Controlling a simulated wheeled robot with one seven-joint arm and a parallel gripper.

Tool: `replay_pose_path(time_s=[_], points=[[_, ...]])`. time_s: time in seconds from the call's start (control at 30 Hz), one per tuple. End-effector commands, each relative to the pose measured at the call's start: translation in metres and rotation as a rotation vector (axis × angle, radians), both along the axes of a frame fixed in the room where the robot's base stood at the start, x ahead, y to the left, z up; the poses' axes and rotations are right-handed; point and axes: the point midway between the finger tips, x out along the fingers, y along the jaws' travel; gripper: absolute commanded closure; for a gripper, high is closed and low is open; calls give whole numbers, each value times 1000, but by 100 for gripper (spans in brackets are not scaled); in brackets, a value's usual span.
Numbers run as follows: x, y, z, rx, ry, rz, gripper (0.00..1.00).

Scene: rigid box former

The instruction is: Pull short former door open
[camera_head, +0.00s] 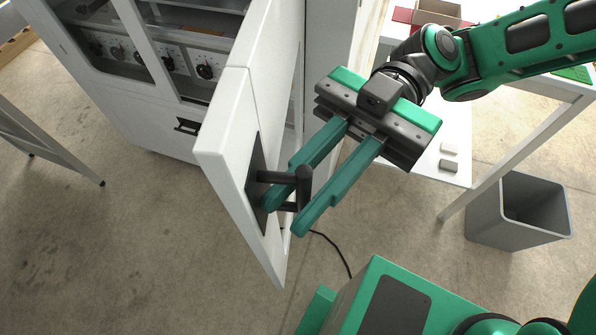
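The short former door (240,135) is a white panel on the left-centre of the head view. It stands swung out from the white machine, partly open. Its dark handle (304,185) is a bar on two stubs, fixed to a black plate on the door. My gripper (287,217) has two long green fingers at the handle. One finger lies between the bar and the door, the other on the bar's outer side. The fingers are apart with the bar between them. I cannot tell whether they press on it.
The white machine (150,140), with knobs behind a clear window, stands at the left. A grey bin (485,225) stands on the floor at the right, by a white table's leg. A black cable (338,250) lies below the door. Concrete floor at the lower left is clear.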

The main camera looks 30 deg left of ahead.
Motion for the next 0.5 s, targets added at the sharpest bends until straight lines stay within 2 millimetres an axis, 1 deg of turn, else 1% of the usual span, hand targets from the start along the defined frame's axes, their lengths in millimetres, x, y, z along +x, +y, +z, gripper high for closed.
replay_pose_path(time_s=[0.17, 0.3, 0.4, 0.5], points=[[25, -4, 0, 2, 2, -5, 82], [53, -9, 0, 2, 2, -6, 82], [70, -13, 0, 2, 2, -4, 82], [83, -16, 0, 1, 2, -2, 82]])
